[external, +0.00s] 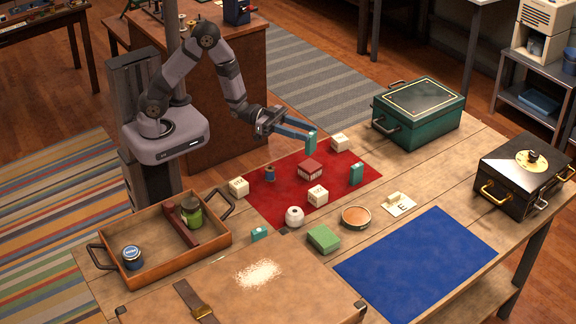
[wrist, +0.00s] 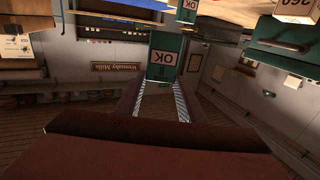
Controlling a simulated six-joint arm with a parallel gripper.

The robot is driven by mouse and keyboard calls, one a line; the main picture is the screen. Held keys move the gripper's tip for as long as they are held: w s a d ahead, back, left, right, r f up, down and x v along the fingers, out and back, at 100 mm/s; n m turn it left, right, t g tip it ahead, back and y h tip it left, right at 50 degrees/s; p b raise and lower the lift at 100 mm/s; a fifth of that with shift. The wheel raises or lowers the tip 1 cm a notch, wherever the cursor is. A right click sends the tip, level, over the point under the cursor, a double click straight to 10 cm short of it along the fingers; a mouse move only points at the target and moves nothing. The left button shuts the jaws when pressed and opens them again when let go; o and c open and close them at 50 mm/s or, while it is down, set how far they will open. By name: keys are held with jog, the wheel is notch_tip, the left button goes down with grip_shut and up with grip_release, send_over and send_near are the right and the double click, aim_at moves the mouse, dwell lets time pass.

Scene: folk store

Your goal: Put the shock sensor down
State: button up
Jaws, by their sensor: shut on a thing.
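My gripper (external: 309,135) is shut on a small teal block, which I take to be the shock sensor (external: 311,144). It is held above the back part of the red mat (external: 270,205). In the wrist view the held shock sensor (wrist: 160,72) shows a white label reading "OK", between the two fingers. A similar teal block (external: 356,174) stands upright on the right side of the mat. It appears to be the other "OK" block (wrist: 187,10) at the top of the wrist view.
White cubes (external: 318,194), a small red house-like block (external: 310,169) and a blue figure (external: 270,173) stand on the mat. A green case (external: 420,112) is at the right. A wooden tray (external: 165,268) is at the left. The blue mat (external: 418,262) is bare.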

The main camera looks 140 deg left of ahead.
jog(key=shift+f, duration=0.4)
jog(key=shift+f, duration=0.15)
jog(key=shift+f, duration=1.95)
jog(key=shift+f, duration=0.15)
jog(key=o, duration=1.1)
